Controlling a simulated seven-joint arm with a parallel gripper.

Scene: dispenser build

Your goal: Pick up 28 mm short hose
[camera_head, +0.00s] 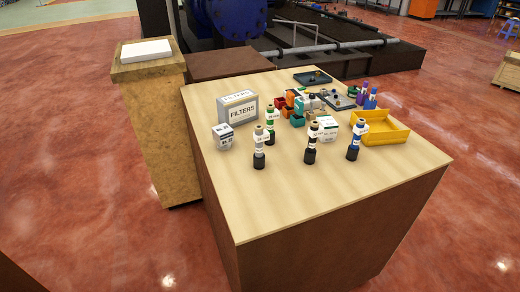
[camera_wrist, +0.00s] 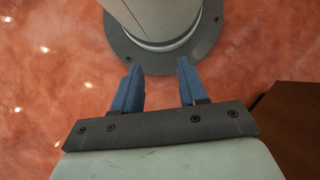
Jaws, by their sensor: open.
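Several upright, bottle-like pieces with white labels stand on the wooden table (camera_head: 262,218). One has a grey body (camera_head: 258,146), one a green band (camera_head: 270,126), one is black (camera_head: 311,144) and one has a blue band (camera_head: 354,142). The labels are too small to read, so I cannot tell which piece, if any, is the 28 mm short hose. My gripper (camera_wrist: 159,68) shows only in the wrist view. Its two blue fingers are apart with nothing between them, over the red floor and away from the table pieces.
A filters box (camera_head: 238,107) and a small white box (camera_head: 222,137) stand at the table's left. Orange and green bins (camera_head: 292,104), dark trays (camera_head: 312,78) and a yellow tray (camera_head: 381,128) fill the back and right. The table's front is clear. A wooden pedestal (camera_head: 150,125) stands left.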

